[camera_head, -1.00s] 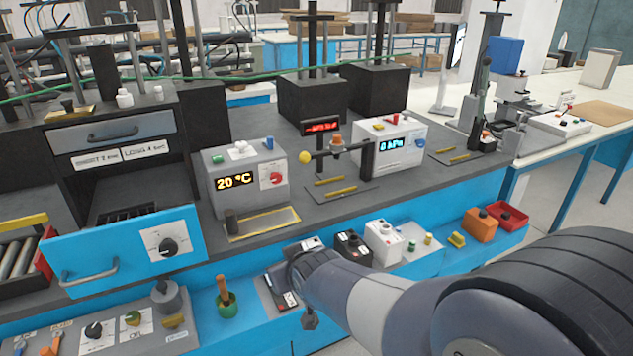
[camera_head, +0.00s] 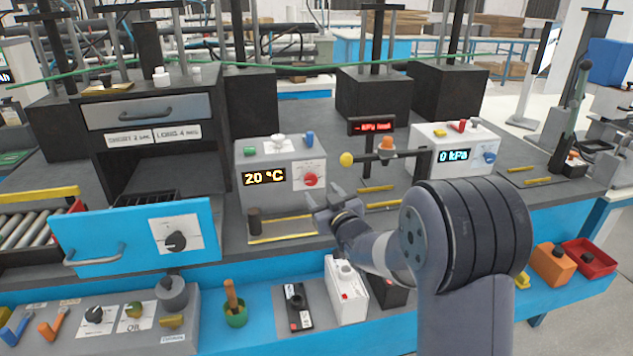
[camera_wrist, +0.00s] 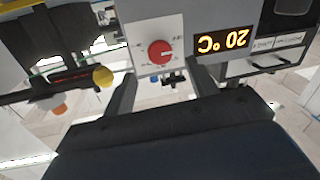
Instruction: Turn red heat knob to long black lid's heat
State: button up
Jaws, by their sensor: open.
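The red heat knob (camera_head: 311,180) sits on a white dial plate at the right of the grey heater box (camera_head: 284,203), whose display reads 20 °C. In the wrist view the red knob (camera_wrist: 160,52) shows upside down, ahead of my gripper and roughly between its fingers. My gripper (camera_head: 326,199) is open and empty, in front of and just below the knob, not touching it. The labels SHORT and LONG (camera_head: 178,132) sit under the grey drawer at the left; their small print is too blurred to read surely. I cannot make out a long black lid.
A yellow ball on a black bar (camera_head: 346,160) stands close right of the knob. A box reading 0 kPa (camera_head: 455,151) is further right. A blue drawer front with a black knob (camera_head: 175,241) juts out at the left. Lower shelf holds a white box (camera_head: 346,290) and black device.

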aim_at(312, 181)
jog(key=x, duration=0.6)
jog(key=shift+w+a+p, duration=0.1)
jog(key=shift+w+p, duration=0.2)
jog(key=shift+p, duration=0.1)
jog(key=c, duration=1)
jog(key=shift+o, duration=0.2)
